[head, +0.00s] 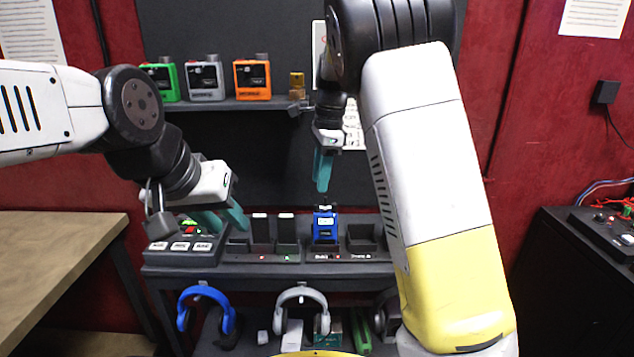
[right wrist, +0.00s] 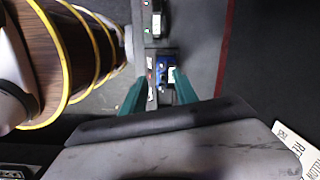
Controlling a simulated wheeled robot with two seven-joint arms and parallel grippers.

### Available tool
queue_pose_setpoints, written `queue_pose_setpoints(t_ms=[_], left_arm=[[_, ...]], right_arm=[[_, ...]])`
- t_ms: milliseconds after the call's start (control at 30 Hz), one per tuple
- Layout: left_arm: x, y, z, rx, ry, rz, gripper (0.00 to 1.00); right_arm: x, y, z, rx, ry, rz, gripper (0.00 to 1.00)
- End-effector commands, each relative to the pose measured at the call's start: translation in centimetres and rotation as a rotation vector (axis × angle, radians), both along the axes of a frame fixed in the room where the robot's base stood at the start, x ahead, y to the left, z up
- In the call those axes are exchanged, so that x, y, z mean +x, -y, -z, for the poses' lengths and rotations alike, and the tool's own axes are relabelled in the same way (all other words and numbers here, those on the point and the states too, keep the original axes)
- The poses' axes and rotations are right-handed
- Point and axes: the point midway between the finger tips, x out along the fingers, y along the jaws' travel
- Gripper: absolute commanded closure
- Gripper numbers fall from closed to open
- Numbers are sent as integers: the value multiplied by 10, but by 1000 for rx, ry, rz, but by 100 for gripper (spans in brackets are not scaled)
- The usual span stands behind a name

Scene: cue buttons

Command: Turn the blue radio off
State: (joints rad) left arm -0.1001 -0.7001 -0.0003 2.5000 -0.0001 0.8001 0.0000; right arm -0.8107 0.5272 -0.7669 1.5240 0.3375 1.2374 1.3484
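The blue radio (head: 325,228) stands upright in a slot of the dark charging dock (head: 262,256). Its top is dark, and I cannot make out its knob or switch state. My right gripper (head: 323,175) points down above the radio, apart from it. In the right wrist view, the right gripper (right wrist: 160,90) has its teal fingers spread, and the blue radio (right wrist: 166,72) shows beyond and between the tips. My left gripper (head: 220,220) is open and empty, low by the left end of the dock, next to a box of buttons (head: 185,247).
Green, grey and orange radios (head: 252,78) sit on the shelf above. Headphones (head: 302,297) hang below. A wooden table (head: 55,250) stands left.

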Motion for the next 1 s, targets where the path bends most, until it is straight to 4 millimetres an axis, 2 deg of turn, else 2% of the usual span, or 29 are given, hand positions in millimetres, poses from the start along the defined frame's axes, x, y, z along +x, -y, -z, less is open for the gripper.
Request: queue_pose_setpoints(t_ms=[33,100,233,700,1000], left_arm=[[0,0,0,0,0,0,67],[0,0,0,0,0,0,67],[0,0,0,0,0,0,67],[0,0,0,0,0,0,67],[0,0,0,0,0,0,67]], right_arm=[[-1,13,1,73,-12,79,64],[-1,20,2,169,-23,171,64],[1,25,3,268,-32,269,64],[4,0,63,274,-33,273,64],[5,-4,72,274,-31,273,64]])
